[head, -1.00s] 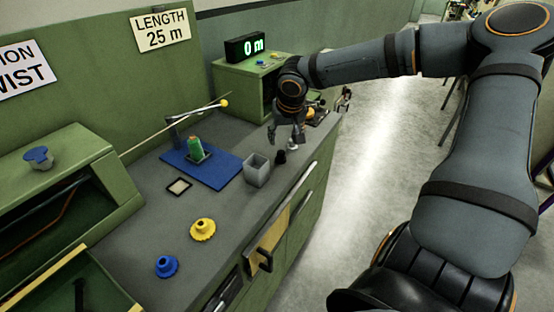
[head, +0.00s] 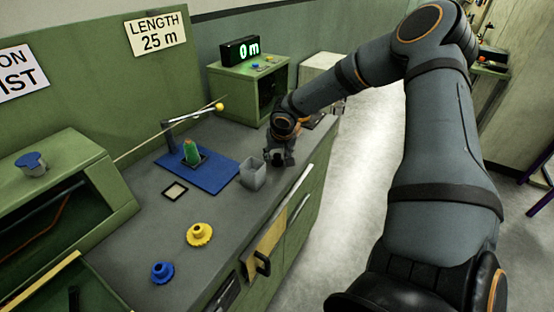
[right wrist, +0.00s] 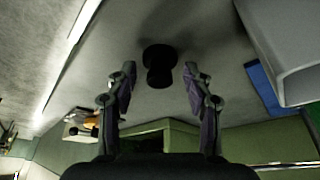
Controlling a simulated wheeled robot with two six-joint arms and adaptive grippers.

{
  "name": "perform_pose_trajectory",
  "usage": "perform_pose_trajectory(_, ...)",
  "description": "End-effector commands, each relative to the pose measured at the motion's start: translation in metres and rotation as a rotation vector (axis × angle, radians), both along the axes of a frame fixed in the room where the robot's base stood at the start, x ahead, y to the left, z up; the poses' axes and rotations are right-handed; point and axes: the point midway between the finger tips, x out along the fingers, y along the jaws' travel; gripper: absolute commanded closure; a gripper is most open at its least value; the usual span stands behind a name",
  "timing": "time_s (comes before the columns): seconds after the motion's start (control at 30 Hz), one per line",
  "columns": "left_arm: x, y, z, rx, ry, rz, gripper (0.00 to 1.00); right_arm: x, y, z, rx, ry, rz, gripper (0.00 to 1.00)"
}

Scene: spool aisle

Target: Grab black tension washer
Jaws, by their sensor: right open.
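The black tension washer (right wrist: 159,66) stands on the grey bench top in the right wrist view, a dark round piece with a narrower knob. My right gripper (right wrist: 159,85) is open, with one finger on each side of the washer's line. A gap shows between each finger and the washer, and I cannot tell how far ahead it lies. In the head view my right gripper (head: 281,158) is low over the bench beside the grey cup and hides the washer. My left gripper is not in view.
The square grey cup (head: 252,173) stands close to the gripper. A blue mat (head: 215,180) holds a green spool (head: 191,152) under a metal arm. A yellow knob (head: 199,235) and a blue knob (head: 161,272) sit nearer. The bench edge is close on the right.

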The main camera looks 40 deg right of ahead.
Motion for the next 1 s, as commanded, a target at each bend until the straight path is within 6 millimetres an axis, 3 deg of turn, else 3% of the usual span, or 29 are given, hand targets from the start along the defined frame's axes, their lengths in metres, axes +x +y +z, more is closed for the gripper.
perform_pose_trajectory(0.13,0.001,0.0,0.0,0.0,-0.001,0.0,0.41,0.0,0.0,0.001,0.001,-0.002,-0.001,0.49)
perform_pose_trajectory(0.5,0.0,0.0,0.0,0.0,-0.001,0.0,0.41,0.0,0.0,0.001,0.0,-0.001,-0.001,0.99)
perform_pose_trajectory(0.83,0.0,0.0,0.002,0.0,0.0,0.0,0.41,0.0,0.0,0.003,0.001,-0.002,-0.001,1.0)
perform_pose_trajectory(1.0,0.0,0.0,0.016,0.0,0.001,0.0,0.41,0.001,0.0,0.021,0.0,-0.002,-0.001,1.0)
